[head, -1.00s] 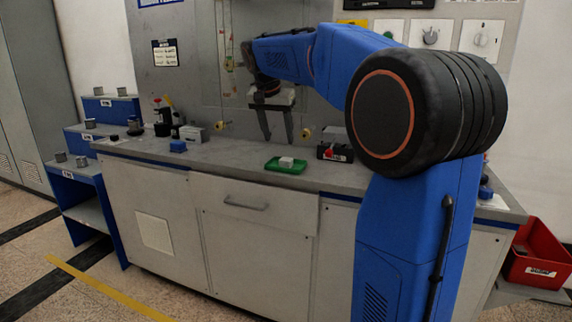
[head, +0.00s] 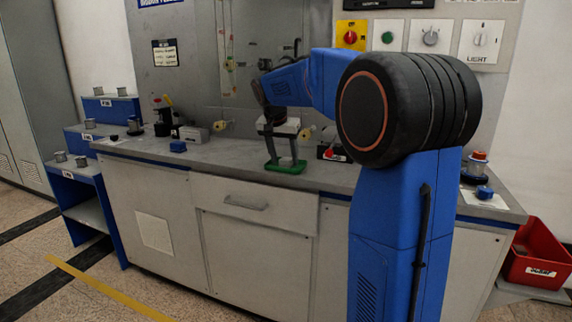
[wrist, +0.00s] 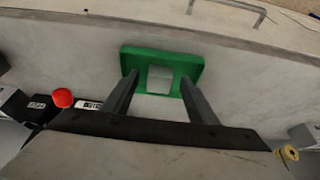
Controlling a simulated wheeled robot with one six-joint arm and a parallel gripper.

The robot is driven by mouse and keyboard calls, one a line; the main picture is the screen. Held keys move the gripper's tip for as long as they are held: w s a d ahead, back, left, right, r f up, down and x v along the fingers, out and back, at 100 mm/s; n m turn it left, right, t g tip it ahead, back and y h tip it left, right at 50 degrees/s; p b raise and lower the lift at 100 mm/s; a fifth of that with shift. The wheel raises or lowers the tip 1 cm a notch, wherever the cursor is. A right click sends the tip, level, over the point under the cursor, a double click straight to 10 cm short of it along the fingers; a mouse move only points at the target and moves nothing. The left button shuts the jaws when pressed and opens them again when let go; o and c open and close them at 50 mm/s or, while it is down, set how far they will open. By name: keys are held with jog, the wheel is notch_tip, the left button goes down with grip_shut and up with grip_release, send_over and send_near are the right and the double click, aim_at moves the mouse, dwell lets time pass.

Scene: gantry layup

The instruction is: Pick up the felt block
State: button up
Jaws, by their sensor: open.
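The felt block (wrist: 159,79) is a small pale block lying on a green tray (wrist: 132,58) on the bench. In the wrist view it sits between the two fingers of my gripper (wrist: 159,85), which are open with a gap on either side of it. In the head view my gripper (head: 285,158) points down over the green tray (head: 285,170), and the fingers hide the block there. I cannot tell how far the fingertips are above the tray.
A black box with a red button (wrist: 62,97) stands near the tray; it also shows in the head view (head: 333,152). A drawer handle (head: 245,205) is on the front. A red bin (head: 540,255) stands at lower right.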

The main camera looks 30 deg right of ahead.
jog(key=c, duration=1.1)
